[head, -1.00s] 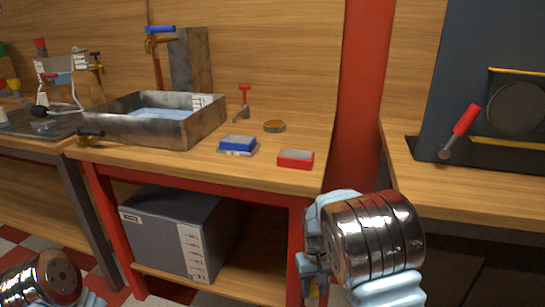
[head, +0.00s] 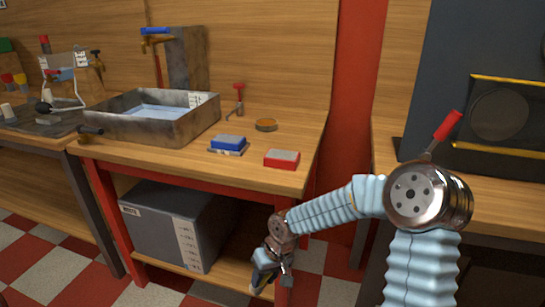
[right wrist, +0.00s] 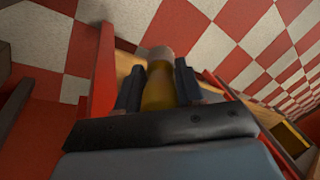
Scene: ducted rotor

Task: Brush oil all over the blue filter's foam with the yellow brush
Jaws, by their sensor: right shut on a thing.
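The blue filter (head: 229,141), with grey foam on top, sits on a small pale holder (head: 216,151) on the workbench. My right gripper (head: 264,283) is low, by the front of the bench near its lower shelf, well below and apart from the filter. In the right wrist view it is shut on the yellow brush (right wrist: 158,92), whose pale tip (right wrist: 160,56) points away from the wrist. A small round dish with an amber surface (head: 266,125) stands behind and right of the filter. My left gripper is out of view.
A red filter (head: 282,160) lies near the bench's front right corner. A metal basin with bluish liquid (head: 106,130) is at left. A grey box (head: 165,222) stands on the lower shelf. Red legs frame the bench. A dark panel (head: 490,60) stands at right.

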